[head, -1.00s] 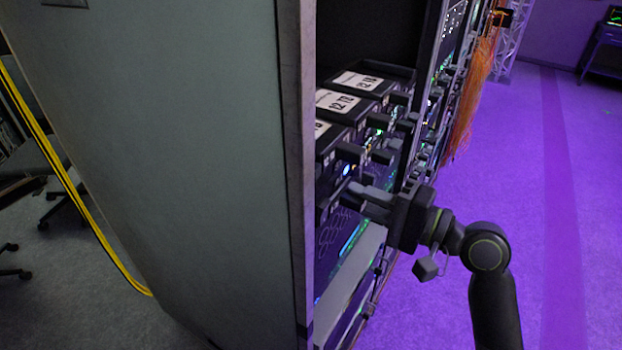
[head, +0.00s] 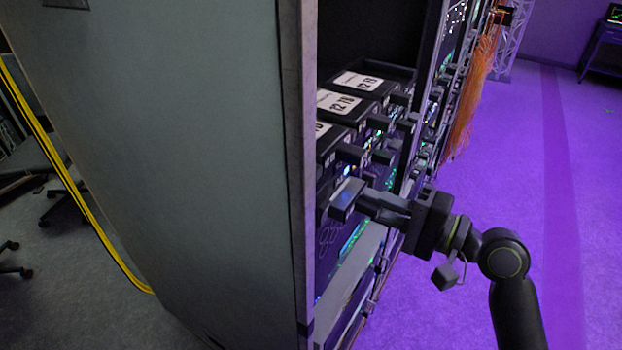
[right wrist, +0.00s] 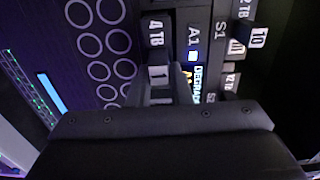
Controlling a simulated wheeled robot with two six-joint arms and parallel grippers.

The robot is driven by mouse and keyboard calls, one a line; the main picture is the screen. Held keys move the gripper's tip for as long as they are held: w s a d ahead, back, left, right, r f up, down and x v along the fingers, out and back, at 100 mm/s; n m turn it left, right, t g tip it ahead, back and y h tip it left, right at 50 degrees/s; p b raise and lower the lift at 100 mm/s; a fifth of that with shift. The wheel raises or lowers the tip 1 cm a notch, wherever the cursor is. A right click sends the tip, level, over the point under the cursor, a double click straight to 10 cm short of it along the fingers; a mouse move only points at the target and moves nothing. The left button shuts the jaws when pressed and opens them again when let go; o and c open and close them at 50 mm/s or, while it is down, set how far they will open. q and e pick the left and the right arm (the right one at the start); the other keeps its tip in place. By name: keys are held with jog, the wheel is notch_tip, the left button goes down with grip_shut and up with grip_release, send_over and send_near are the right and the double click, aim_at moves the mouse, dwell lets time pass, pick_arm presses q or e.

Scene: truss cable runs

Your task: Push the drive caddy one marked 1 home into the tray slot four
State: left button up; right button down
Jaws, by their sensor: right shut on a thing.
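The drive caddy marked 1 (right wrist: 156,38) shows in the right wrist view, with a 4 TB label and the 1 on its pale handle end. In the head view its block-like handle (head: 346,199) stands out from the rack front. My right gripper (head: 368,204) comes in from the right and is shut on this handle. Its fingers also show just below the 1 in the right wrist view (right wrist: 160,92). The tray slot is hidden behind the rack edge and the caddy, so I cannot tell how deep the caddy sits. My left gripper is out of view.
Several labelled drives (head: 340,103) sit in the rack above, their handles sticking out. The grey rack side panel (head: 170,150) fills the left. Orange cables (head: 471,95) hang farther back. Purple floor (head: 580,220) is clear at right.

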jog(key=v, duration=0.9)
jog(key=shift+r+b, duration=0.1)
jog(key=shift+b, duration=0.2)
jog(key=shift+b+v, duration=0.35)
jog(key=shift+v, duration=1.7)
jog(key=shift+a, duration=0.1)
